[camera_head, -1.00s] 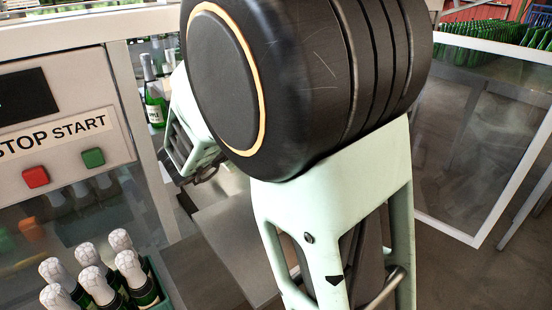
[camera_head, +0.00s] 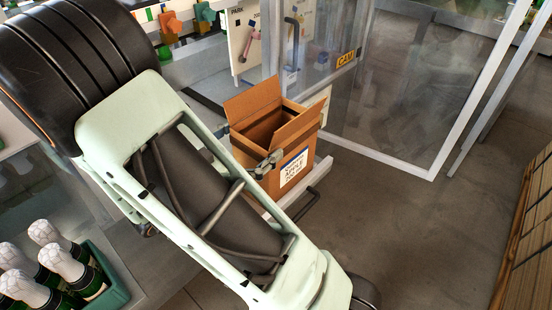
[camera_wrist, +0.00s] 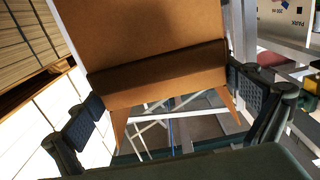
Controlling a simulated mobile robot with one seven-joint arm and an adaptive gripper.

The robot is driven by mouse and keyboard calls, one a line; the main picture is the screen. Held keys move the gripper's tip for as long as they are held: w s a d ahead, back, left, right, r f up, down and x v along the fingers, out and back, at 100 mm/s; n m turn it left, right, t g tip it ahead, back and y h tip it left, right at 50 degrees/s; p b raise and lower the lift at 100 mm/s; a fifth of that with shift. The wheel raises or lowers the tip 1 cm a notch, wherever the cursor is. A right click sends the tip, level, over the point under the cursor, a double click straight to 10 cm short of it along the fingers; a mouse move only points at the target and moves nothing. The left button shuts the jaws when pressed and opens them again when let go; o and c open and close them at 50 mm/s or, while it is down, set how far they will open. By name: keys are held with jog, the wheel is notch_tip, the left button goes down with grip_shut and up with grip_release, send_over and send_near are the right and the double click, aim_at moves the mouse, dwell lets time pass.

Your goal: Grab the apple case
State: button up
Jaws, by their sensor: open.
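The apple case is an open brown cardboard box (camera_head: 258,178) with raised flaps and a white label reading "APPLE". It stands upright at the middle of the head view, beyond my arm, which hides its lower left part. My gripper (camera_head: 245,148) is at the near side of the box, with one dark finger by its front corner; the other finger is mostly hidden. In the wrist view the box (camera_wrist: 150,35) fills the upper middle. My open gripper (camera_wrist: 170,110) has a finger on each side of it. Whether the fingers touch the cardboard I cannot tell.
A green crate (camera_head: 112,272) of foil-topped bottles is at the lower left. A clear panel with a white frame (camera_head: 385,157) stands behind and right of the box. A slatted wooden stack (camera_head: 528,235) is at the right edge. Grey floor between is clear.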

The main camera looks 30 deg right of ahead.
jog(key=x, duration=0.5)
jog(key=shift+w+f, duration=0.15)
jog(key=shift+w, duration=0.05)
jog(key=c, duration=1.3)
